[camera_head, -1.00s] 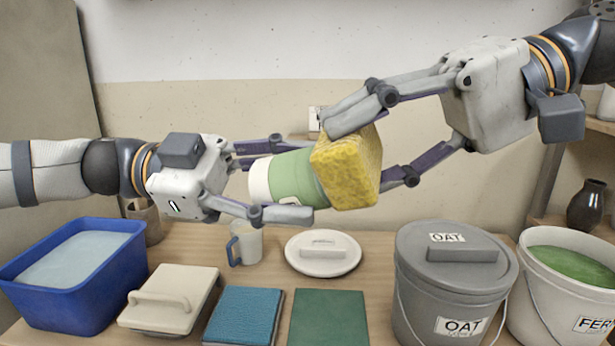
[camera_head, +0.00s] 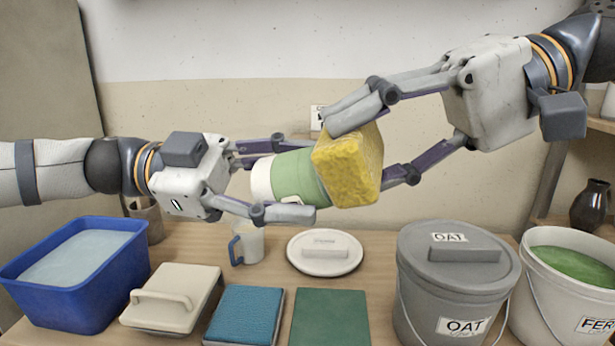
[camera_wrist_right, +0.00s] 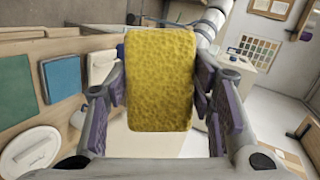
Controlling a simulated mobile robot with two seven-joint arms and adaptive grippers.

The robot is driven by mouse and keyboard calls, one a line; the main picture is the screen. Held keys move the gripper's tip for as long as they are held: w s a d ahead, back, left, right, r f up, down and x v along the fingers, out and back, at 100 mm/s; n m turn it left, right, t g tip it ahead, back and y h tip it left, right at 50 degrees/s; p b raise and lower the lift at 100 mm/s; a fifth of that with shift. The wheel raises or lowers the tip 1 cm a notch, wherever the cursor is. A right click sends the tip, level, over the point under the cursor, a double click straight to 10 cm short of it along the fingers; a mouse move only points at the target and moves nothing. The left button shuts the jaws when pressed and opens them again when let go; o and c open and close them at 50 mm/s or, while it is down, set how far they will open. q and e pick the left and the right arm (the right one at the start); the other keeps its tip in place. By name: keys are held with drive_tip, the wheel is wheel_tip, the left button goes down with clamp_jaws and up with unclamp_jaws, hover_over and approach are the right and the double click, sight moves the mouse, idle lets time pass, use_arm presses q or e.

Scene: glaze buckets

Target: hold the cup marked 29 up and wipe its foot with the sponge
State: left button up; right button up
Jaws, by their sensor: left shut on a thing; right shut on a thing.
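A green cup with a pale band (camera_head: 290,178) lies on its side in the air above the table. My left gripper (camera_head: 296,178) is shut on it, with a finger above and a finger below. No number shows on the cup in these views. My right gripper (camera_head: 375,147) is shut on a yellow sponge (camera_head: 347,170). The sponge's left face is against the cup's right end and hides it. In the right wrist view the sponge (camera_wrist_right: 160,80) sits between the fingers and hides the cup.
On the table (camera_head: 190,240) stand a blue water tub (camera_head: 80,300), a cream lid (camera_head: 170,297), a blue pad (camera_head: 243,312), a green mat (camera_head: 328,318), a mug (camera_head: 249,245), a round white lid (camera_head: 325,262), a lidded OAT bucket (camera_head: 450,300) and an open FER bucket (camera_head: 565,310).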

sight(381, 182)
drive_tip(key=shift+a+r, duration=0.1)
drive_tip(key=shift+r, duration=0.15)
drive_tip(key=shift+s+d+f, duration=0.1)
drive_tip(key=shift+d+f, duration=0.1)
drive_tip(key=shift+f, duration=0.45)
drive_tip(key=shift+s+d+f, duration=0.1)
drive_tip(key=shift+d+f, duration=0.15)
drive_tip(key=shift+f, duration=0.35)
drive_tip(key=shift+s+d+f, duration=0.1)
drive_tip(key=shift+d+f, duration=0.1)
drive_tip(key=shift+f, duration=0.45)
drive_tip(key=shift+w+a+r, duration=0.1)
drive_tip(key=shift+a+r, duration=0.15)
drive_tip(key=shift+r, duration=0.4)
drive_tip(key=shift+w+a+r, duration=0.1)
drive_tip(key=shift+a+r, duration=0.1)
drive_tip(key=shift+r, duration=0.45)
drive_tip(key=shift+w+a+r, duration=0.1)
drive_tip(key=shift+a+r, duration=0.15)
drive_tip(key=shift+r, duration=0.4)
drive_tip(key=shift+d, duration=0.1)
drive_tip(key=s+d+r, duration=0.2)
drive_tip(key=d, duration=1.6)
drive_tip(key=shift+r, duration=0.2)
drive_tip(key=shift+d, duration=0.1)
